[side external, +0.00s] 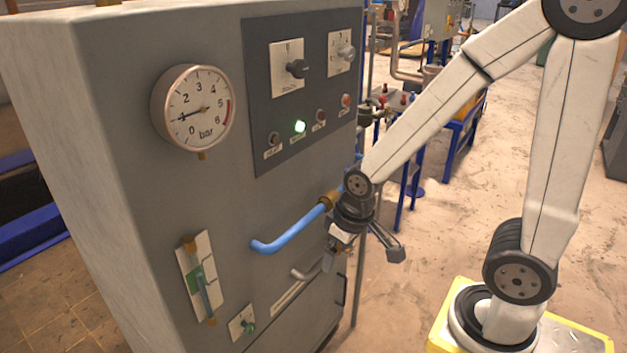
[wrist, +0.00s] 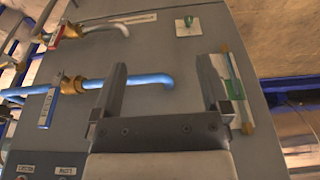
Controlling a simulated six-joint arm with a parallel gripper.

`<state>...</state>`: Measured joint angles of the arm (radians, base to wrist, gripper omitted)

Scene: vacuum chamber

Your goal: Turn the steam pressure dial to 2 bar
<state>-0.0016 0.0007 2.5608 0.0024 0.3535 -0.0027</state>
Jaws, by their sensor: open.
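A round white pressure gauge (side external: 197,107), marked 0 to 6 bar, is on the grey cabinet front in the side view. Its needle points near 1. The dark panel holds a black rotary knob (side external: 297,68) and a grey knob (side external: 346,52) on white plates. Their labels are too small to read, so I cannot tell which is the steam pressure dial. My gripper (side external: 361,256) is open and empty, below the panel and near the blue pipe's right end. In the wrist view, my gripper (wrist: 164,88) shows both fingers spread before the cabinet front.
A blue pipe (side external: 290,231) with a brass fitting (wrist: 73,84) juts from the cabinet. A sight glass (side external: 201,277) and a small green knob (side external: 248,326) sit low on the front. Open floor (side external: 450,225) lies to the right.

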